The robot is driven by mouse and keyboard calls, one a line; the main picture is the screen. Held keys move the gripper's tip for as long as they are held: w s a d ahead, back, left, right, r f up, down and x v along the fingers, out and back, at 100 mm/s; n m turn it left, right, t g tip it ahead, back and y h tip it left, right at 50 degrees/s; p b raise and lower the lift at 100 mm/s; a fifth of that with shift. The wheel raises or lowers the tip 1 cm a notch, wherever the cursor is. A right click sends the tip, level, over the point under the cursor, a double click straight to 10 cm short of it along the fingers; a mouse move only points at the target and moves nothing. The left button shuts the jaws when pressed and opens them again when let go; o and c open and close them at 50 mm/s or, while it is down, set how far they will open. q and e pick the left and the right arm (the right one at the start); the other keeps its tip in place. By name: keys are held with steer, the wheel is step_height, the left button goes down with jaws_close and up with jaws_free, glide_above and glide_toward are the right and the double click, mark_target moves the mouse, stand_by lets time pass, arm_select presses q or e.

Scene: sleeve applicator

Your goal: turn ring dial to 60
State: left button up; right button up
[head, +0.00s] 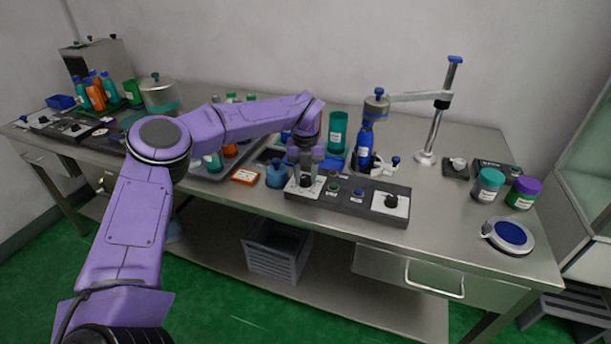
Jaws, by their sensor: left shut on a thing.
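A dark control panel (348,201) lies near the front edge of the bench, with a white-plated dial at each end and small buttons between them. My left gripper (305,178) points down over the left dial (303,189) and is shut on its black knob. The knob is mostly hidden by the fingers, and its pointer and scale cannot be read. The right dial (391,203) has a black knob on a white plate and stands free. I cannot tell from the labels which dial is the ring dial. My right gripper is not in view.
A blue bottle (364,146) under the stand's arm (420,96) and a teal cup (338,132) stand behind the panel. A small blue jar (276,173) is close left of my gripper. Jars (488,185) stand at the right. The bench right of the panel is mostly clear.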

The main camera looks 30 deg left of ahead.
mark_target(306, 177)
arm_select(q)
steer(key=o, duration=1)
steer(key=shift+o, duration=0.2)
step_height(306, 177, up, 11)
steer(key=shift+f, duration=0.2)
